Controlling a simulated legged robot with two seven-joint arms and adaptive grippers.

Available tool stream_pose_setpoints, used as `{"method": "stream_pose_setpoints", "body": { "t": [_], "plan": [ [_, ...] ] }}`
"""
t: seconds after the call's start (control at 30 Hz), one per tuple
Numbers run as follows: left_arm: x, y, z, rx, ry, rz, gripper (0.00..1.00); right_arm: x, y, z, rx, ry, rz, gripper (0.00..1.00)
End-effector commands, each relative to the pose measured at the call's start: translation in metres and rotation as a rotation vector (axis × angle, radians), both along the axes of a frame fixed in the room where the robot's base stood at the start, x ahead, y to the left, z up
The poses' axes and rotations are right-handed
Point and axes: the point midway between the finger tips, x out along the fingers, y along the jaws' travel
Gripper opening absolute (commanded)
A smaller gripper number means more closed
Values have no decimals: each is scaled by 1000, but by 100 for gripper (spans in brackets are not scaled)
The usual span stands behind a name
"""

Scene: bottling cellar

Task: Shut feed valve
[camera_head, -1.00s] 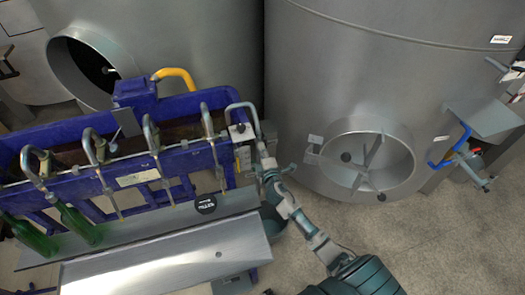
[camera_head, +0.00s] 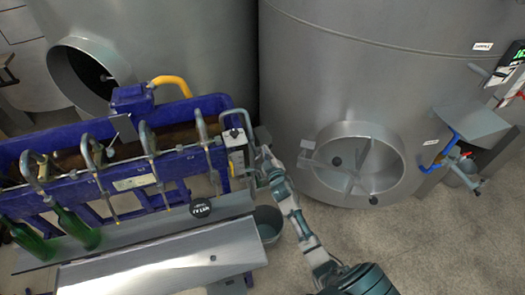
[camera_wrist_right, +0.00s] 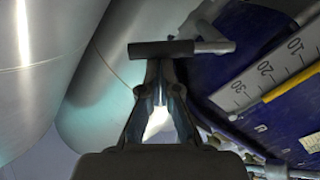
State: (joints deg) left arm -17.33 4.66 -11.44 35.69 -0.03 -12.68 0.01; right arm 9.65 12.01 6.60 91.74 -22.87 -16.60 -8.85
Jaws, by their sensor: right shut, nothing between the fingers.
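My right gripper (camera_head: 261,160) is at the right end of the blue bottle filler (camera_head: 180,165), beside its light grey box (camera_head: 237,150). In the right wrist view the gripper (camera_wrist_right: 160,68) has its fingers drawn together at the tips, with nothing held. A dark grey bar-shaped handle (camera_wrist_right: 180,48) lies across just beyond the fingertips; I cannot tell whether they touch it. I cannot tell for sure that this handle is the feed valve. A valve with a blue handle (camera_head: 440,155) also shows at the right of the big tank. My left gripper is out of view.
The big steel tank (camera_head: 370,70) with a round hatch (camera_head: 385,165) stands behind and right of my arm. A bucket (camera_head: 268,224) stands beside my forearm. Green bottles (camera_head: 76,229) stand at the filler's left. The floor at lower right is clear.

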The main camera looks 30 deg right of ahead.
Motion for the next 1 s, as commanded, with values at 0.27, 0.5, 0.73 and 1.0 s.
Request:
{"method": "stream_pose_setpoints", "body": {
  "t": [0.27,0.5,0.73,1.0],
  "plan": [
    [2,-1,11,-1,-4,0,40,-3,-15,-10,256,-59,-2,0],
    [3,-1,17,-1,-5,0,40,-6,-24,-21,463,-109,-2,0],
    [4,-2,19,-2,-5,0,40,-7,-29,-31,619,-147,-2,0],
    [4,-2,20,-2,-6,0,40,-8,-32,-37,727,-173,-1,0]
  ]
}}
